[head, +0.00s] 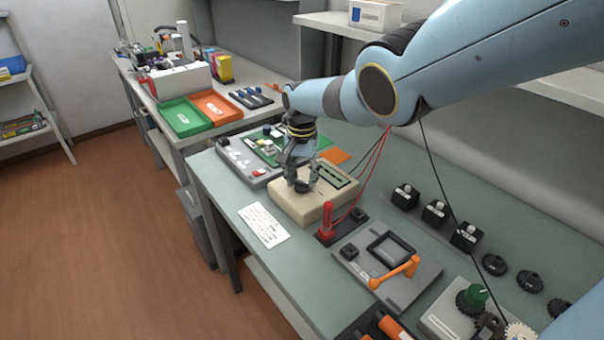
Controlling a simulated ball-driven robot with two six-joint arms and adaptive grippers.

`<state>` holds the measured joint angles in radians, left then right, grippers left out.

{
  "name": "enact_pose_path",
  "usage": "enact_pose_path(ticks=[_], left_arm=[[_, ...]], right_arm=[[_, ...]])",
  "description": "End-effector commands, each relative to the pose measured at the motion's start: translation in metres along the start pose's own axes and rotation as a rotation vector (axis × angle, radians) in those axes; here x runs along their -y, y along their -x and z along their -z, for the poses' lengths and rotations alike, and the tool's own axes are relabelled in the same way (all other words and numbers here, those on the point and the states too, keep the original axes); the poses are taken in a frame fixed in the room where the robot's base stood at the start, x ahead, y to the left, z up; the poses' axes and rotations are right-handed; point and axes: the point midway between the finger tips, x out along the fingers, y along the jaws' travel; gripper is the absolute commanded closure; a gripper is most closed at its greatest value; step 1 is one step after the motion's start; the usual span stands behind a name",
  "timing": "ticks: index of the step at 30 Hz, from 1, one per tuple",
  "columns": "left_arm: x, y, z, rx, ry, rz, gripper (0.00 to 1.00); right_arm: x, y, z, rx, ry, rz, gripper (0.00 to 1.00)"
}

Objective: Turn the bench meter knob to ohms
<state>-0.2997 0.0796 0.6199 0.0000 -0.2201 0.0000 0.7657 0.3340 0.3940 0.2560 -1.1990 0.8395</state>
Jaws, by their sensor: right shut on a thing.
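The bench meter (291,207) is a beige box with a dark display strip (336,177) on its top, standing on the grey-green bench. Its dark knob (302,186) sits on the top face, toward the left. My right gripper (302,182) points down from above and is shut on the knob, its fingers on either side. The knob's markings are too small to read, so its setting cannot be told. My left gripper is not in view.
A white printed card (263,225) lies in front. A grey plate with an orange handle (396,272) is further right. A green circuit board (265,147) is behind left.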

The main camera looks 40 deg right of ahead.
Motion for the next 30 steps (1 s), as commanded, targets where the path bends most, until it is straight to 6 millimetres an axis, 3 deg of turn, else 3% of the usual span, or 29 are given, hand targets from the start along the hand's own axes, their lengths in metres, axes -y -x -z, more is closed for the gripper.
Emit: enact_pose_path(ticks=[10,11,16,30], left_arm=[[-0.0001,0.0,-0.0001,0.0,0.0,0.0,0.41],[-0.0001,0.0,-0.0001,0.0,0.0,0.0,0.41],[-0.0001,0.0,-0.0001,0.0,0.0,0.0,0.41],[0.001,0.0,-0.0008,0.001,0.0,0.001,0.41]], right_arm=[[0.0003,0.0002,0.0001,0.0,-0.005,0.001,0.94],[0.0003,0.0002,0.0001,0.0,-0.005,0.001,0.6],[0.0003,0.0002,0.0001,0.0,-0.004,0.001,0.38],[0.0006,0.0089,0.002,-0.002,-0.005,0.003,0.38]])
